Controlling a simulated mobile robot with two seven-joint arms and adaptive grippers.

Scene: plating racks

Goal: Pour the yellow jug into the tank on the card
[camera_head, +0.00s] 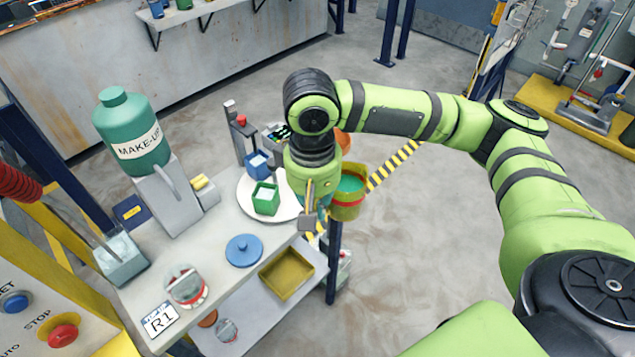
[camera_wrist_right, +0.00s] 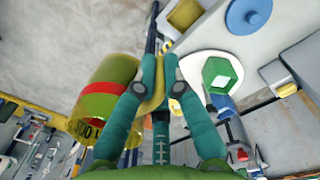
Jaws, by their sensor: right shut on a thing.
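The yellow jug (camera_head: 349,197) has a red band and shows teal liquid at its open top. It is off the right edge of the bench, beside my right gripper (camera_head: 308,218). In the right wrist view the fingers (camera_wrist_right: 155,75) are shut on the jug's yellow handle, and the jug body (camera_wrist_right: 108,72) hangs beside them. The card (camera_head: 160,319) reads "TOP UP R1" and lies at the bench's front corner. I cannot read R1 on any tank. My left gripper is out of view.
A clear round vessel with a red band (camera_head: 186,288) stands near the card. A blue lid (camera_head: 244,250) lies on the bench. A green "MAKE-UP" bottle (camera_head: 131,130) tops a grey stand. A yellow tray (camera_head: 287,274) is on the lower shelf. Open floor lies right.

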